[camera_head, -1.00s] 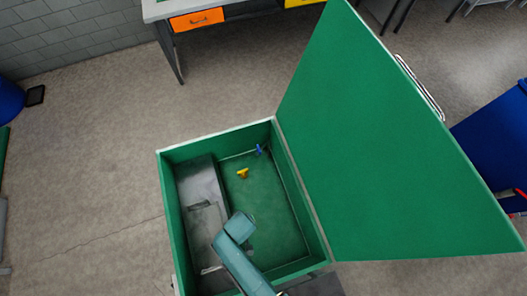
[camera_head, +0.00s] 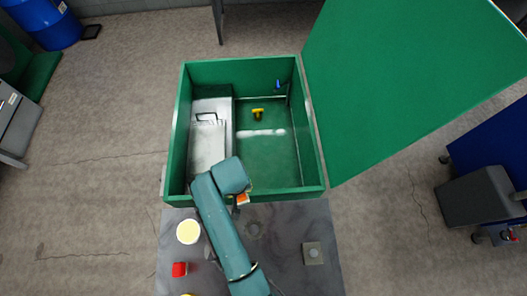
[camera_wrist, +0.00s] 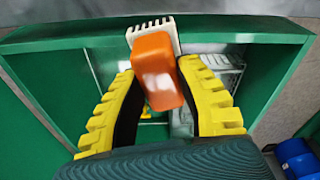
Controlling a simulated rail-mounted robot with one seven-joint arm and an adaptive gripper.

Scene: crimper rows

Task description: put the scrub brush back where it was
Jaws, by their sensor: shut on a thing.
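The scrub brush (camera_wrist: 157,75) has an orange back and white bristles. In the wrist view it sits between the two yellow, ridged fingers of my gripper (camera_wrist: 158,68), which is shut on it. The bristles point away from the wrist camera. In the head view, a small orange part of the brush (camera_head: 242,199) shows beside the end of my arm, at the front wall of an open green chest (camera_head: 312,150). My arm hides most of my gripper there. I cannot tell whether the brush touches the wall.
Inside the chest are a grey metal tray (camera_head: 207,150) at left, a yellow piece (camera_head: 258,113) and a small blue piece (camera_head: 278,84). The green lid (camera_head: 400,80) stands open at right. A grey top in front holds a pale yellow disc (camera_head: 188,231), a red piece (camera_head: 179,269) and a grey block (camera_head: 313,253).

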